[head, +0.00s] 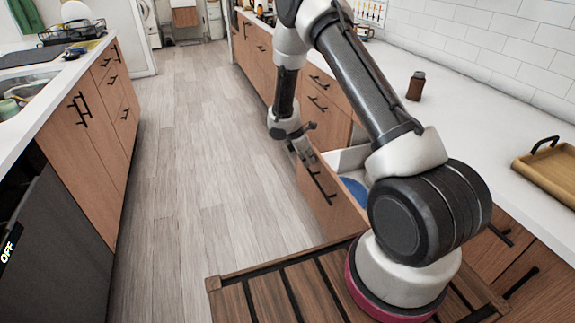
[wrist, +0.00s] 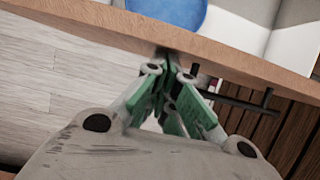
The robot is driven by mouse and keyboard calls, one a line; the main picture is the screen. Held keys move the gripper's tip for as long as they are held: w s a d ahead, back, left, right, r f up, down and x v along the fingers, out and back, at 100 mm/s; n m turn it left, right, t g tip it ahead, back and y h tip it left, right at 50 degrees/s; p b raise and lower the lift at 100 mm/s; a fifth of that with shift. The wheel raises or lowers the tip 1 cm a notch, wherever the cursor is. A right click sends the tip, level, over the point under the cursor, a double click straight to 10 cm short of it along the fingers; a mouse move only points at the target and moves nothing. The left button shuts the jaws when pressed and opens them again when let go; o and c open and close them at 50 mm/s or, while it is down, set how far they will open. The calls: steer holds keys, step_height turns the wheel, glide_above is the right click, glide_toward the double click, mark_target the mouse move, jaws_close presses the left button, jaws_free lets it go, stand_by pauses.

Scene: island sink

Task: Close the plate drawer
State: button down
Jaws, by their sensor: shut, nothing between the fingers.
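The plate drawer stands pulled out from the right-hand counter in the head view, its wooden front (head: 328,203) facing the aisle. A blue plate (head: 354,190) lies inside its pale interior; it also shows in the wrist view (wrist: 172,10). The drawer's black bar handle (head: 321,186) is on the front and shows right of the fingers in the wrist view (wrist: 245,101). My gripper (head: 308,157) is shut and empty, at the drawer front's upper far end. In the wrist view its green-padded fingers (wrist: 170,70) point at the front's top edge; I cannot tell whether they touch.
The right counter carries a brown bottle (head: 416,86) and a tan tray (head: 550,172). Across the aisle stands an island (head: 85,125) with a sink. The wooden floor (head: 195,170) between them is clear. Closed drawers adjoin the open one.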

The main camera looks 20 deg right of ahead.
steer(key=d, duration=2.2)
steer(key=a+r, duration=0.7)
steer(key=r, duration=0.2)
steer(key=a+f+n+h, duration=0.1)
steer(key=a+f+n, duration=0.1)
steer(key=a+f, duration=0.25)
steer(key=d+f+m+h, duration=0.2)
steer(key=d+f, duration=0.3)
steer(key=d, duration=0.7)
steer(key=shift+w+d+f+h, duration=0.15)
steer(key=shift+w+f+h, duration=0.1)
steer(key=shift+h, duration=0.55)
